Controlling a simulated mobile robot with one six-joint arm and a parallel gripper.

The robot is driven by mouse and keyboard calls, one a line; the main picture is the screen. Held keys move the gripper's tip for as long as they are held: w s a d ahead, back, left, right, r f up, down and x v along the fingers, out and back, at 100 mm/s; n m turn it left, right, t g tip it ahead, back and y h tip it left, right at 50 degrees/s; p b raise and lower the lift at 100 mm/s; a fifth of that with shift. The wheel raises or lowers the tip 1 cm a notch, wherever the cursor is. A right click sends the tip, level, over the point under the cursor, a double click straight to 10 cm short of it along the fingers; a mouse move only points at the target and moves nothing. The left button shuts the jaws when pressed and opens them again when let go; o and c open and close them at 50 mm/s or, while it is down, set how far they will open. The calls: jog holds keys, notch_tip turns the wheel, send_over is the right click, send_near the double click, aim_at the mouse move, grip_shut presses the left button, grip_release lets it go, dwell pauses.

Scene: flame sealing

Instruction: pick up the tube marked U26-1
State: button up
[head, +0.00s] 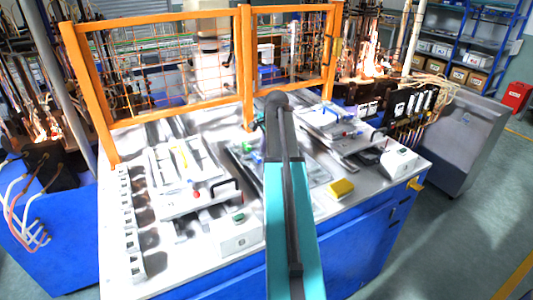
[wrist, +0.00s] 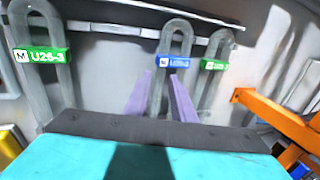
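In the wrist view, a grey U-shaped tube with a blue label (wrist: 173,61) is in the middle; its label print is too small to read surely. A tube with a green label reading U26-3 (wrist: 42,56) is at the left. Another tube with a green label (wrist: 214,64), print unclear, is just right of the blue-labelled one. My gripper (wrist: 161,80) has two purple fingers spread apart, with nothing held. The fingers point at the blue-labelled tube, in line with its lower legs; I cannot tell the remaining distance. In the head view my arm hides the gripper.
An orange bar (wrist: 275,120) is at the right in the wrist view. In the head view, an orange mesh fence (head: 249,65) stands behind the workbench (head: 182,262).

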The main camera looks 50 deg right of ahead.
jog(key=shift+x, duration=1.2)
grip_shut()
